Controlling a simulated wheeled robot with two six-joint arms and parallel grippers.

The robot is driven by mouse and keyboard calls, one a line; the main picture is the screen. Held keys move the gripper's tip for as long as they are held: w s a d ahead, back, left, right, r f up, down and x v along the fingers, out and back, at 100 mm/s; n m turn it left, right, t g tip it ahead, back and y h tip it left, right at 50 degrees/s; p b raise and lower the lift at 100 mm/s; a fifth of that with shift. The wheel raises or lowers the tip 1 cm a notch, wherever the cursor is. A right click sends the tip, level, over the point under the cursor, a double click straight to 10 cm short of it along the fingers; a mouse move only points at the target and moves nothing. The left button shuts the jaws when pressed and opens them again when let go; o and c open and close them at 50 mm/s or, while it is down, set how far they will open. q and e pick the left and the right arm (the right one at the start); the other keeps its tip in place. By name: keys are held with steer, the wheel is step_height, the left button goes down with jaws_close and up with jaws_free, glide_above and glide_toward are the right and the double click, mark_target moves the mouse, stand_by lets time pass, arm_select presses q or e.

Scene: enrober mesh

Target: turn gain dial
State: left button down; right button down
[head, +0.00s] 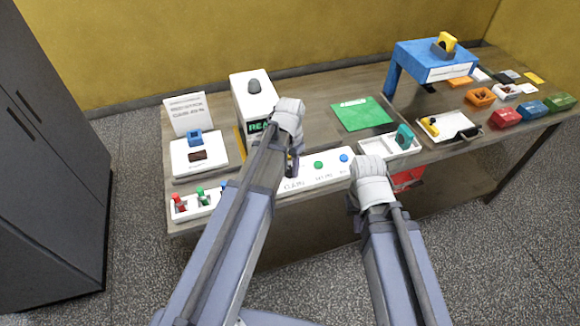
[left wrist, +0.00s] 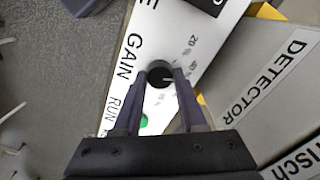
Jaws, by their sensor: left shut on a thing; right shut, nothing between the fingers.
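The gain dial (left wrist: 160,74) is a round black knob with a pale pointer line, on a white control panel (head: 330,168) with a GAIN label and a percent scale. In the left wrist view my left gripper (left wrist: 157,82) is shut on the dial, one finger on each side. In the head view my left gripper (head: 293,165) is over the panel's left part, and my own arm hides the dial. My right gripper (head: 356,190) is shut and empty near the table's front edge, right of the panel; its fingertips are mostly hidden.
A green button (head: 318,165) and a blue button (head: 344,158) sit on the panel near the dial. A tall white detector box (head: 248,95) stands behind my left gripper. A white tray (head: 375,147) lies just beyond my right gripper. A green mat (head: 360,115) lies clear behind.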

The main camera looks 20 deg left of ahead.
mark_target(290, 170)
arm_select(q)
steer(key=n, duration=0.4)
steer(key=shift+n, duration=1.9)
steer(key=shift+c, duration=2.3)
jaws_free()
step_height(290, 170, up, 8)
steer(key=p, duration=0.8)
